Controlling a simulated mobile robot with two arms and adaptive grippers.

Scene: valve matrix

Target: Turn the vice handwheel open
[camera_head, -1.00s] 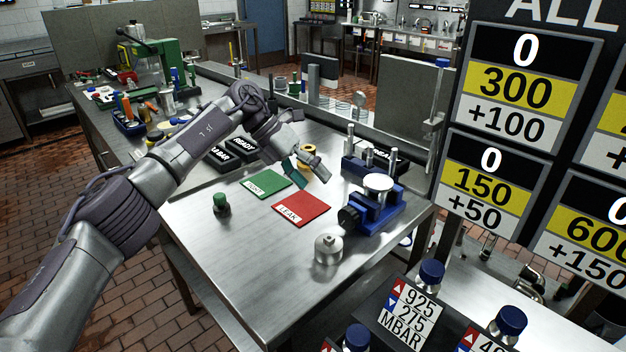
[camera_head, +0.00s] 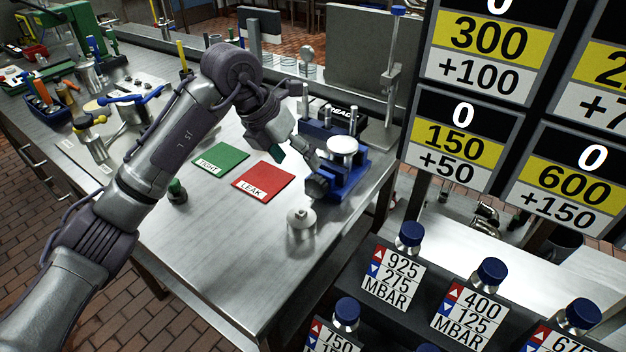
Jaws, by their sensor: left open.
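The blue vice (camera_head: 352,178) stands near the right edge of the steel bench, with a round pale metal piece (camera_head: 343,146) on top. Its dark handwheel (camera_head: 317,187) sticks out on the side facing the lower left. My left gripper (camera_head: 297,158) is open, just above and left of the handwheel, with its fingers pointing down toward it. One finger looks very close to the handwheel; I cannot tell whether it touches. My right gripper is not in view.
A green card (camera_head: 220,158) and a red LEAK card (camera_head: 264,181) lie left of the vice. Number boards (camera_head: 468,140) rise at right.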

